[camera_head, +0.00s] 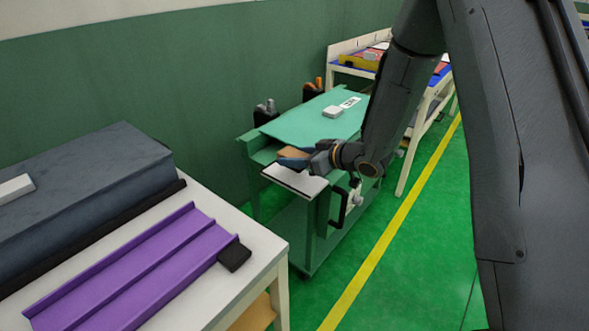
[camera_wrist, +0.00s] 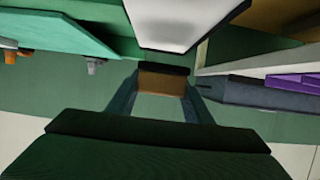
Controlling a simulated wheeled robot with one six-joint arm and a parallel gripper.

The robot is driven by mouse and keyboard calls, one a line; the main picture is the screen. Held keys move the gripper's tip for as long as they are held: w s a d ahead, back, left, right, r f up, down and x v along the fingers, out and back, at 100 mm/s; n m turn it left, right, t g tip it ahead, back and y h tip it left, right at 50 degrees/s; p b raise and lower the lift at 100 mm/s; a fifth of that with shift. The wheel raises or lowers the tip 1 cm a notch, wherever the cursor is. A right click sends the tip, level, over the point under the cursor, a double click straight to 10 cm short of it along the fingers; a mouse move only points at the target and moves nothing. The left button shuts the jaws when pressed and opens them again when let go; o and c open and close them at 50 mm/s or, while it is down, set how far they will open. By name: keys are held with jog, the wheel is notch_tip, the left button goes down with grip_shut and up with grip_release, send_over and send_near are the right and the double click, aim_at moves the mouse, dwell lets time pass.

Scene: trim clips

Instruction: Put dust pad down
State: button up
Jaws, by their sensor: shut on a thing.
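My gripper (camera_head: 296,157) is shut on a tan pad with a dark edge, which I take for the dust pad (camera_head: 293,152). It holds the pad above the near end of the green cart. In the wrist view the dust pad (camera_wrist: 162,83) sits between the two fingers (camera_wrist: 158,100). A white plate (camera_head: 295,181) with a dark rim juts from the cart's near end, just below the gripper; it also shows in the wrist view (camera_wrist: 178,20). The pad appears apart from the plate, but the exact gap cannot be told.
The green cart (camera_head: 300,126) carries a small white block (camera_head: 332,112) and a white card (camera_head: 350,102). A white table (camera_head: 262,247) at the left holds a purple channelled strip (camera_head: 135,270) and a black block (camera_head: 235,257). Green floor lies between them.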

aim_at(295, 177)
jog(key=shift+f, duration=2.25)
jog(key=o, duration=1)
jog(key=shift+f, duration=0.1)
jog(key=shift+o, duration=0.2)
